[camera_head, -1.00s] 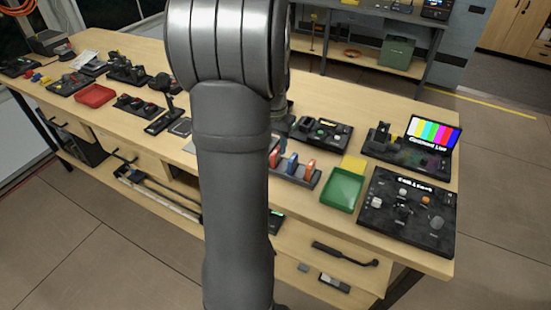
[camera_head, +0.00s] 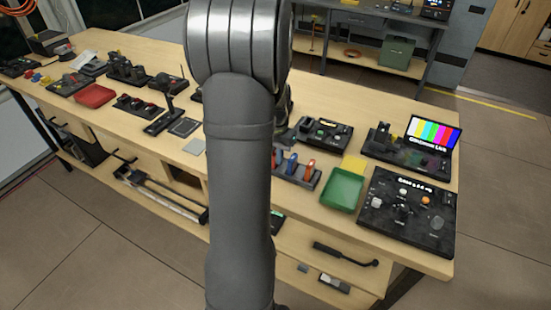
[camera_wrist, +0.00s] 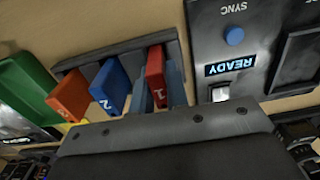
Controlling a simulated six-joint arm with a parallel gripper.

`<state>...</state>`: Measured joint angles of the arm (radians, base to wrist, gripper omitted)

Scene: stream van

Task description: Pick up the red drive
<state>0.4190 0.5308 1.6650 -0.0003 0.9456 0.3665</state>
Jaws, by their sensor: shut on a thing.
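The red drive (camera_wrist: 155,64), marked 1, is at the right end of a dark rack (camera_wrist: 66,66) in the wrist view. My gripper (camera_wrist: 158,88) is shut on it, with a blue-grey finger on each side. I cannot tell whether the drive is still seated in its slot. A blue drive (camera_wrist: 111,86), marked 2, and an orange drive (camera_wrist: 70,94) stand to its left in the rack. In the head view the rack (camera_head: 312,180) is partly behind my arm, with the blue drive (camera_head: 290,163) and orange drive (camera_head: 308,168) showing.
A green tray (camera_head: 343,188) and a yellow item (camera_head: 354,163) lie right of the rack. A black control panel (camera_head: 410,210) and a colour-bar monitor (camera_head: 434,134) stand further right. A device with a READY display (camera_wrist: 232,66) is close beside the red drive in the wrist view.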

